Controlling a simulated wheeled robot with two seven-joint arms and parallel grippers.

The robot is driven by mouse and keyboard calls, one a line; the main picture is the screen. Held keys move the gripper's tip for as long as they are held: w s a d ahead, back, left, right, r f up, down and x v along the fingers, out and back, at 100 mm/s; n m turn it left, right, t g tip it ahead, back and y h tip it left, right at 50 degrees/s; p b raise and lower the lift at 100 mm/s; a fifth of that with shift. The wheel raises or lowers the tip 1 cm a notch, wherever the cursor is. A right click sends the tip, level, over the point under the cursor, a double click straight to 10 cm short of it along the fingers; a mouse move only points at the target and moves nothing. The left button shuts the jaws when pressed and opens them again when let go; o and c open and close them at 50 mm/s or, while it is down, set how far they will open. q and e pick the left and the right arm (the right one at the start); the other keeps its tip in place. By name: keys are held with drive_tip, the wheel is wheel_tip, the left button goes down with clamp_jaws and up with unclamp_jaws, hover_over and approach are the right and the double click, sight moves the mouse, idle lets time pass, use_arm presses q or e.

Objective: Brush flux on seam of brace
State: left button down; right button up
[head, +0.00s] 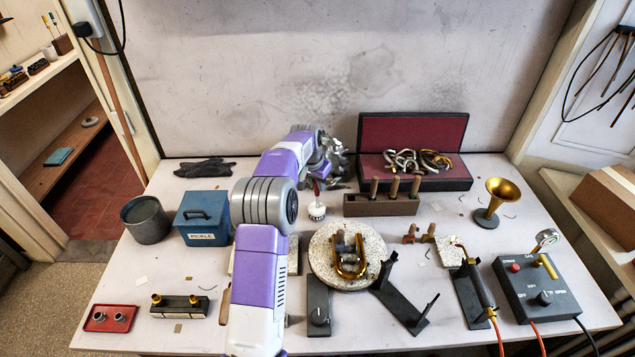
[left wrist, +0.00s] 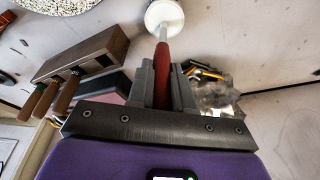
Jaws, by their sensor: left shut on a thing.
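My left gripper (head: 321,176) is shut on the red handle of a brush (left wrist: 162,62), at the back middle of the table. The brush points down at a small white flux jar (head: 317,211), which also shows in the left wrist view (left wrist: 172,12). The brush's tip meets the jar's top; I cannot tell how deep it is. A U-shaped brass brace (head: 362,270) lies on a round speckled board (head: 325,274) in front of the jar. Its seam is too small to make out. My right gripper is not in view.
A wooden block with upright handled tools (head: 380,206) stands right of the jar. An open red-lined case (head: 413,135) is behind it. A blue pickle box (head: 203,217) and grey pot (head: 146,220) stand left. A torch (head: 478,284) and control box (head: 542,287) are at right.

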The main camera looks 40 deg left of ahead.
use_arm(q)
drive_tip(key=shift+r+p, duration=3.1)
drive_tip(key=shift+r, duration=0.35)
